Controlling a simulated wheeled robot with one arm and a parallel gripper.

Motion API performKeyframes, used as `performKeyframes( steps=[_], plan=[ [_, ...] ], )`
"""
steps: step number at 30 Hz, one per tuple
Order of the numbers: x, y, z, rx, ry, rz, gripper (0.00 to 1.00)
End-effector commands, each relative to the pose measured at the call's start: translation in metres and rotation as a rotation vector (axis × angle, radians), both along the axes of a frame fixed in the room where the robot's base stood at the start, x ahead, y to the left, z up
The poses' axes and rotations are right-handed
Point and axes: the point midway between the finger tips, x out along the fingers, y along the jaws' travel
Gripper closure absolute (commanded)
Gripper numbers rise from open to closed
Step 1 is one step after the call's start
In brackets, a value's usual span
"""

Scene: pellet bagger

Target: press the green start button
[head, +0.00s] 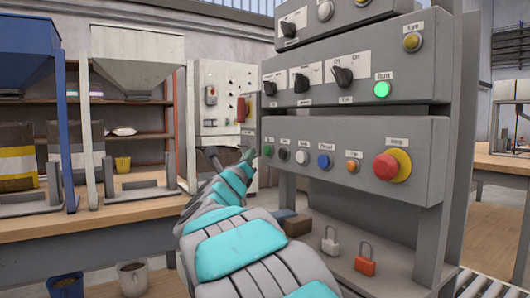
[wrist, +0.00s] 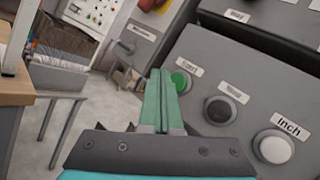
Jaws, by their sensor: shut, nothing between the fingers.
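The green start button (wrist: 180,81) sits in a dark ring at the left end of the lower grey control box, under a label reading "Start". It also shows in the head view (head: 267,151) at the box's left end. My gripper (head: 248,155) is shut and empty, its fingertips close to the left of that button. In the wrist view the shut green fingers (wrist: 165,76) reach up just left of the button and overlap its left edge. I cannot tell whether they touch it.
A black button (wrist: 220,110) and white Inch button (wrist: 273,146) are beside it. Further right are a blue button (head: 323,161) and red mushroom button (head: 390,167). Above, the green Run light (head: 381,90) glows. Padlocks (head: 365,260) lie on the shelf below.

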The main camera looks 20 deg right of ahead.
Motion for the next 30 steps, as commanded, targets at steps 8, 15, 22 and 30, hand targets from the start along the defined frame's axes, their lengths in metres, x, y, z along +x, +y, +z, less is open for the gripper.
performKeyframes(
  steps=[8, 15, 22, 30],
  plan=[
    [-0.008, 0.025, 0.0, 0.001, -0.001, 0.002, 1.0],
    [-0.013, 0.039, 0.0, 0.001, 0.0, 0.0, 1.0],
    [-0.013, 0.039, 0.0, 0.001, 0.0, -0.001, 1.0],
    [-0.012, 0.049, -0.007, -0.134, 0.114, 0.061, 1.0]
  ],
)
